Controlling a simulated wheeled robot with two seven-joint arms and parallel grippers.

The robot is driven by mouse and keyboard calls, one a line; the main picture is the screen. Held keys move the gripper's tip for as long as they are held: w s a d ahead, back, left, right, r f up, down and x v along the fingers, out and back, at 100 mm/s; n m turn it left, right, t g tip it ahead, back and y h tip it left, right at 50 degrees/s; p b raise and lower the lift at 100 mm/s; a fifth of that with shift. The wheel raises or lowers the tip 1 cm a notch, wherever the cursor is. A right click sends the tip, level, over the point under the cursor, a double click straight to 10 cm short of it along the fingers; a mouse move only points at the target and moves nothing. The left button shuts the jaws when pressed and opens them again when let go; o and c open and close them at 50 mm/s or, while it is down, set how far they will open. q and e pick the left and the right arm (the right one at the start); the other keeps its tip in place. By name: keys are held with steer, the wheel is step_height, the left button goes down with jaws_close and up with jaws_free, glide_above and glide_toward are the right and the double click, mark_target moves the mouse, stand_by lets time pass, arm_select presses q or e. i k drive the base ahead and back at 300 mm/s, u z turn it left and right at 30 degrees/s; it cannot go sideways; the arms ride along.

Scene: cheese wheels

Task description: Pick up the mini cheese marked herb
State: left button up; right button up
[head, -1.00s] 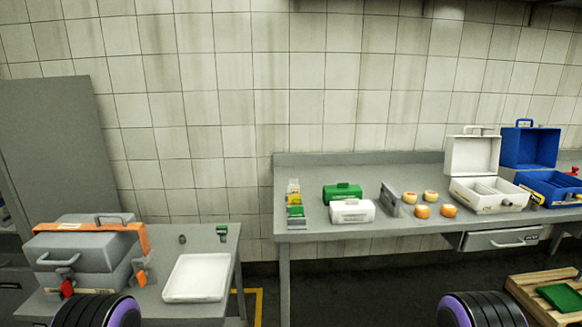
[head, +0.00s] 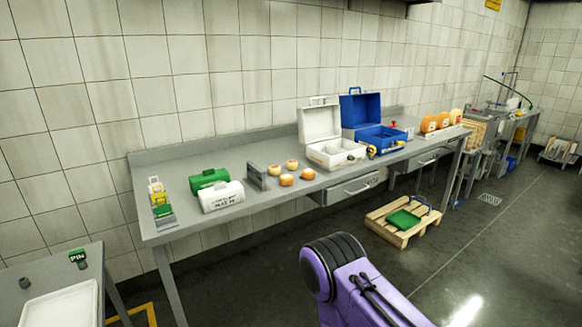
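Several small round cheeses stand in a cluster on the long grey table in the head view. Two at the back are pale yellow with reddish tops, a left one (head: 273,171) and a right one (head: 292,165). Two at the front are orange, a left one (head: 286,180) and a right one (head: 307,174). Their markings are too small to read, so I cannot tell which is herb. Neither of my grippers is in view. Only a purple and black part of my own arm shows at the bottom, well in front of the table.
On the long table (head: 180,239), a grey upright plate (head: 257,177), a white canister (head: 222,197) and a green one (head: 208,179) stand left of the cheeses. An open white case (head: 335,152) and blue case (head: 378,138) stand right. A pallet (head: 399,222) lies on the floor.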

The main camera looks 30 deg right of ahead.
mark_target(291, 165)
steer(key=z, duration=1.45)
steer(key=i, duration=1.75)
steer(key=u, duration=0.05)
